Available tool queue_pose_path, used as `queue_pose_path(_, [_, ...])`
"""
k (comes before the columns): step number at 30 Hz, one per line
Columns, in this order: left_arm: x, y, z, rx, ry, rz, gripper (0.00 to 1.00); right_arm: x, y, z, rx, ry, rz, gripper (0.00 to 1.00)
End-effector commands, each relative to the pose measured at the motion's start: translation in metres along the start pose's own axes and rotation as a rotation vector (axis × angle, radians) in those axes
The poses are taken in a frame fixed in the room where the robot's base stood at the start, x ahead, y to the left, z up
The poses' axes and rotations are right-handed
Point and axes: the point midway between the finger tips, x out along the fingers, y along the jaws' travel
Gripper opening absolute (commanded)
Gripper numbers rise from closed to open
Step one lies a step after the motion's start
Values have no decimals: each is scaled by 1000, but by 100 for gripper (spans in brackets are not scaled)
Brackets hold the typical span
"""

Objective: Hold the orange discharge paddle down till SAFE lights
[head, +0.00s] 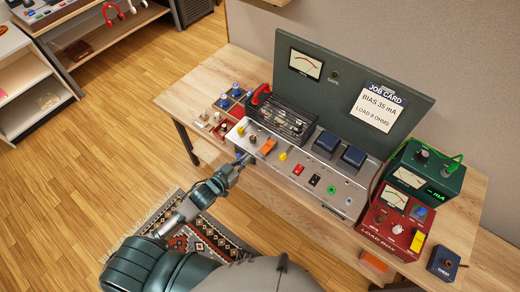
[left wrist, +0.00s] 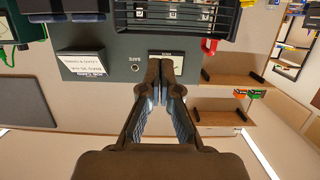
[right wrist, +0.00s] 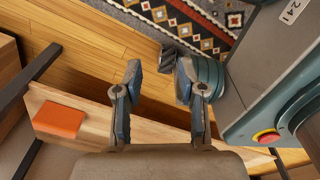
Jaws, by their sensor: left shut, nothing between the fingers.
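The orange discharge paddle (head: 268,147) sits on the left part of the grey amp chassis (head: 300,185) in the head view. The SAFE lamp (head: 334,76) on the dark upright panel looks unlit; it also shows dark in the left wrist view (left wrist: 136,67). My left gripper (head: 245,159) is shut and empty at the chassis's front edge, just left of the paddle and apart from it. Its closed fingertips point at the panel in the left wrist view (left wrist: 165,68). My right gripper (right wrist: 160,80) is open and empty, away from the chassis; it is not seen in the head view.
A black tube cage (head: 282,122) with a red clip stands behind the paddle. Yellow knobs (head: 283,157) and red and black switches sit to its right. A red load box (head: 396,222) and green meter (head: 424,170) stand at the bench's right. The bench's front edge lies below my left gripper.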

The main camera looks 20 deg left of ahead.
Motion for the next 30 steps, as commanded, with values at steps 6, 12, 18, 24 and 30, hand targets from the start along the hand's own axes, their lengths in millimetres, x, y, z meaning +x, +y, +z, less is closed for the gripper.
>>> queue_pose_path(6, [8, 0, 0, 0, 0, -2, 0, 0, -6, -2, 3, 3, -7, 40])
queue_pose_path(12, [42, 1, -1, 1, 2, -2, 0, 0, -11, -8, 5, 11, -12, 40])
queue_pose_path(18, [85, 0, -1, -1, 1, -2, 0, 2, -8, -9, 3, 12, -9, 40])
queue_pose_path(24, [106, 0, 21, -1, -5, -1, 0, 4, -4, -8, 2, 12, -5, 40])
queue_pose_path(30, [109, 0, 37, 1, -3, -1, 0, 6, -2, -7, 1, 11, -3, 40])
